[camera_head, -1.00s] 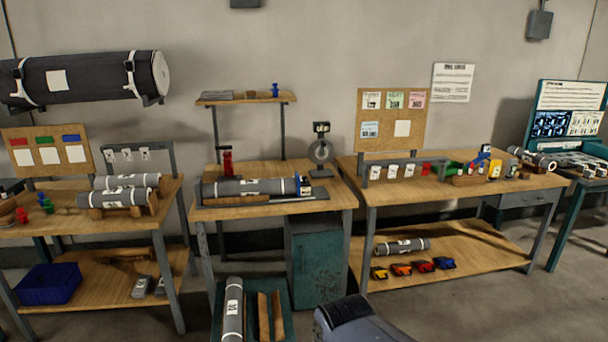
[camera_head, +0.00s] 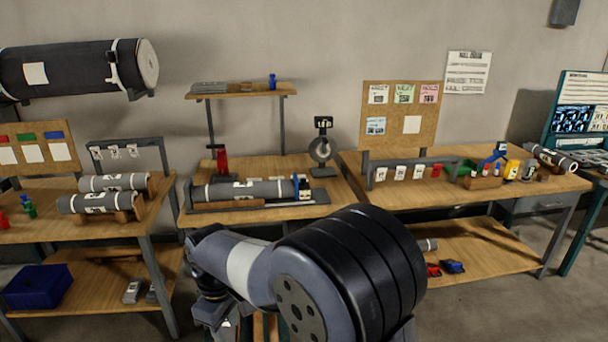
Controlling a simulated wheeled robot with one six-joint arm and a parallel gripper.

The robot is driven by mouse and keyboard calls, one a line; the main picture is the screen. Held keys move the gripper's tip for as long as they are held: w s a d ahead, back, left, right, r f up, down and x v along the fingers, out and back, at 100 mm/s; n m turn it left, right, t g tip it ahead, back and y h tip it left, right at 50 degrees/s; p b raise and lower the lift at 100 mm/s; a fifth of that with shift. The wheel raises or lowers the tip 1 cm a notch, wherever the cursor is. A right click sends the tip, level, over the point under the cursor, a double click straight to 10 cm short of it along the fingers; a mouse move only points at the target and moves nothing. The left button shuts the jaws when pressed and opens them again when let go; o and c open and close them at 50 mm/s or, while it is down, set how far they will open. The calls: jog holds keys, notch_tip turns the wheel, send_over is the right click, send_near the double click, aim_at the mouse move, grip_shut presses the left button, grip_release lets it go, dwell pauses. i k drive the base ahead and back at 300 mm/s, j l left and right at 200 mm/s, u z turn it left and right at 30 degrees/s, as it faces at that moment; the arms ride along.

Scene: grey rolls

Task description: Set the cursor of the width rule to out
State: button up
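On the middle bench a grey roll (camera_head: 243,190) lies in a dark fixture. A red upright piece (camera_head: 221,162) stands behind its left end. A blue piece (camera_head: 303,188) stands at its right end, by a small dark block. My arm fills the lower middle of the view and covers the bench's front right part. My gripper's fingers do not show.
A left bench (camera_head: 80,220) holds two grey rolls and small coloured pieces. A right bench (camera_head: 470,210) holds a tag rack, bottles and a blue tool. My arm hides most of the floor in front.

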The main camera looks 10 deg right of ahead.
aim_at(303, 191)
jog(key=i+l, duration=0.5)
jog(key=i, duration=0.25)
jog(key=i+l+u, duration=0.1)
jog(key=i+l, duration=0.35)
jog(key=i, duration=0.25)
jog(key=i+l, duration=0.55)
jog(key=i, duration=0.2)
jog(key=i+l+u, duration=0.15)
jog(key=i+l, duration=0.35)
jog(key=i, duration=0.2)
